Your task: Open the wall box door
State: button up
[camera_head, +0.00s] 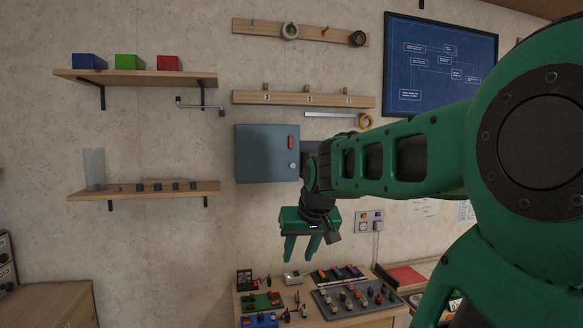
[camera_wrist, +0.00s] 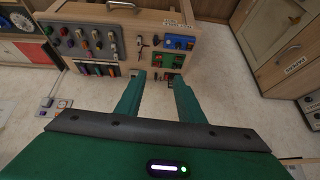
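The wall box (camera_head: 262,153) is a grey-blue cabinet on the wall, near the middle of the head view. Its door looks shut. A red handle (camera_head: 291,142) and a round light knob (camera_head: 293,165) sit near its right edge. My arm covers the space just right of the box. My gripper (camera_head: 301,250) hangs below the box's lower right corner, fingers pointing down, open and empty. In the wrist view my gripper's two green fingers (camera_wrist: 158,88) are apart with nothing between them. The wall box does not show in the wrist view.
A workbench (camera_head: 310,318) with several small parts stands below my gripper. Shelves (camera_head: 150,191) are on the left wall. A pegged rail (camera_head: 300,99) runs above the box, and a wall socket (camera_head: 369,222) is lower right. Bare wall lies left of and below the box.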

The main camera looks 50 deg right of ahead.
jog(key=w+d+r+t+h, duration=0.25)
jog(key=w+d+r, duration=0.5)
jog(key=r, duration=0.45)
jog(key=t+h, duration=0.2)
jog(key=t, duration=0.1)
send_near(292, 165)
jog(key=shift+y, duration=0.25)
jog(key=x, duration=0.7)
jog(key=shift+w+d, duration=0.2)
jog(key=shift+d, duration=0.2)
grip_shut()
